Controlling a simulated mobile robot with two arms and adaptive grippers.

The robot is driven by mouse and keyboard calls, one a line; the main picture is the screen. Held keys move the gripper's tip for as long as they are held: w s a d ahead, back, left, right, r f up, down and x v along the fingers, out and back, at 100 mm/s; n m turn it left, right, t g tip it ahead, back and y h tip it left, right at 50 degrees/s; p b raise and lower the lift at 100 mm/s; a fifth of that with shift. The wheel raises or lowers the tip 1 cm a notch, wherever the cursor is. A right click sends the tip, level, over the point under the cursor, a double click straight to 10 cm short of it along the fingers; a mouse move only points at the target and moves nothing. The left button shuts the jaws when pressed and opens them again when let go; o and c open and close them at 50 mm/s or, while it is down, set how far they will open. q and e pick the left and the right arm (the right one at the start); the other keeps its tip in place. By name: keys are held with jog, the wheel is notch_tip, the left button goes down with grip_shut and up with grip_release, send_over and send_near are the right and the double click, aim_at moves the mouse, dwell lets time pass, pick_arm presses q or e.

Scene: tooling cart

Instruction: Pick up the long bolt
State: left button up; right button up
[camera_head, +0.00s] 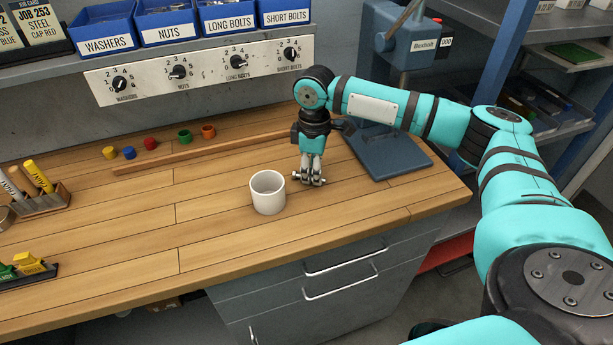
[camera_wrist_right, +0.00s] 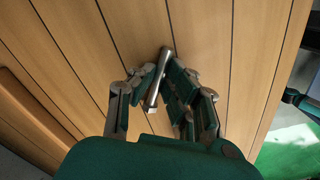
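The long bolt (camera_wrist_right: 160,78) is a grey metal rod between the finger pads of my right gripper (camera_wrist_right: 159,84) in the wrist view, with the pads against both its sides. In the head view my right gripper (camera_head: 309,178) points straight down at the wooden bench, just right of the white cup. A bit of the bolt (camera_head: 296,177) sticks out beside the fingertips, at or very near the bench top; I cannot tell whether it touches. The fingers hide its middle. My left gripper is not in view.
The white cup (camera_head: 267,192) stands close left of my right gripper. Behind are a wooden strip (camera_head: 190,155), small coloured pieces (camera_head: 150,144) and a dial panel (camera_head: 200,72) below blue bins. A blue-grey device (camera_head: 385,152) stands to the right. The bench's front middle is clear.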

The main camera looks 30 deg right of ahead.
grip_shut()
notch_tip(320, 180, up, 10)
dwell(0.4)
